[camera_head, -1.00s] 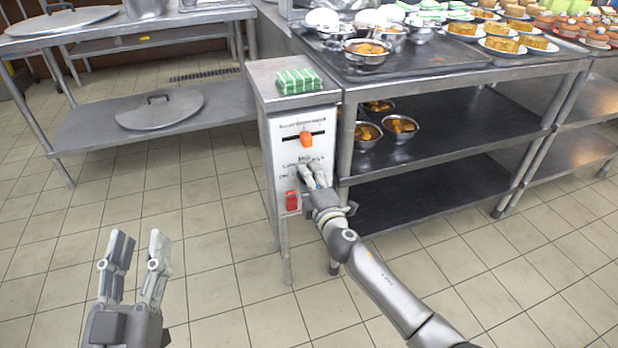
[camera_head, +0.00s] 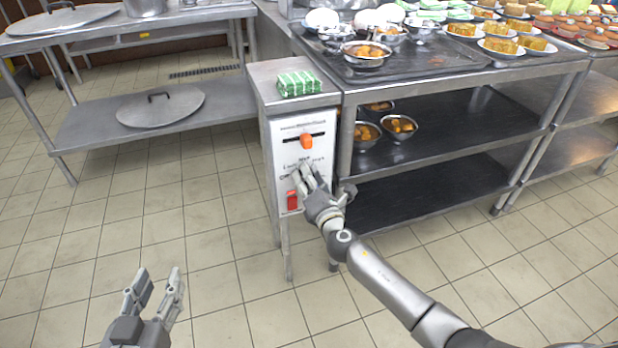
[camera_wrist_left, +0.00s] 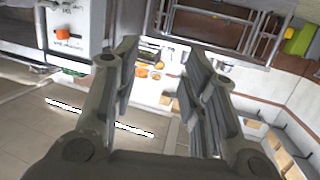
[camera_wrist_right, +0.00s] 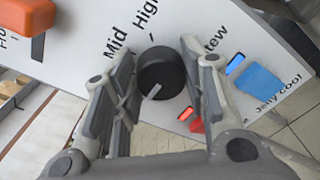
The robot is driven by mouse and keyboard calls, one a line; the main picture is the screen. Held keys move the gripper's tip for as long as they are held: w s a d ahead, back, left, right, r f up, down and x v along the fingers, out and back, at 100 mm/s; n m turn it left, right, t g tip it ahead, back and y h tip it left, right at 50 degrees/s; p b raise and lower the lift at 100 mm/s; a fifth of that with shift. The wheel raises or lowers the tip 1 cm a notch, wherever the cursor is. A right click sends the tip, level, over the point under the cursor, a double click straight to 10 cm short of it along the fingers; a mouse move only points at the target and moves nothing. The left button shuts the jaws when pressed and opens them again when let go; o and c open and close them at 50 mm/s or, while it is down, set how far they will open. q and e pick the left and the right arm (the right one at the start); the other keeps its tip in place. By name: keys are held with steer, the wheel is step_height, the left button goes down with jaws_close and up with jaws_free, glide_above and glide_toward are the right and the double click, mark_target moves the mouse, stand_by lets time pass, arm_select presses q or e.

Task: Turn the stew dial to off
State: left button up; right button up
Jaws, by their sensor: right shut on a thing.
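The stew dial (camera_wrist_right: 160,75) is a round black knob with a white pointer mark, on a white panel (camera_head: 284,160) on the front of a metal cabinet. In the right wrist view it sits between my right fingers, the pointer mark toward its lower left edge. "Mid" and "High" are printed beside it, and a partly hidden "ew". My right gripper (camera_head: 306,178) is shut on the dial; in the head view the fingers hide the knob. My left gripper (camera_head: 157,282) is open and empty, low at the left, well away from the panel.
An orange slider (camera_head: 306,141) is above the dial, and a red switch (camera_head: 292,200) below. A blue switch (camera_wrist_right: 257,80) shows in the right wrist view. A green striped packet (camera_head: 299,84) lies on the cabinet. A shelved table (camera_head: 455,138) with bowls stands close right.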

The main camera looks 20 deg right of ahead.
arm_select(q)
steer(key=shift+s+a+f+g, duration=0.15)
steer(key=shift+f+g, duration=0.15)
steer(key=shift+f, duration=0.15)
arm_select(e)
steer(key=shift+f+n, duration=0.1)
steer(key=shift+n, duration=0.3)
steer(key=o, duration=1)
steer(key=shift+s, duration=0.1)
steer(key=s, duration=1.1)
steer(key=shift+s+d, duration=0.2)
steer(key=shift+s, duration=0.2)
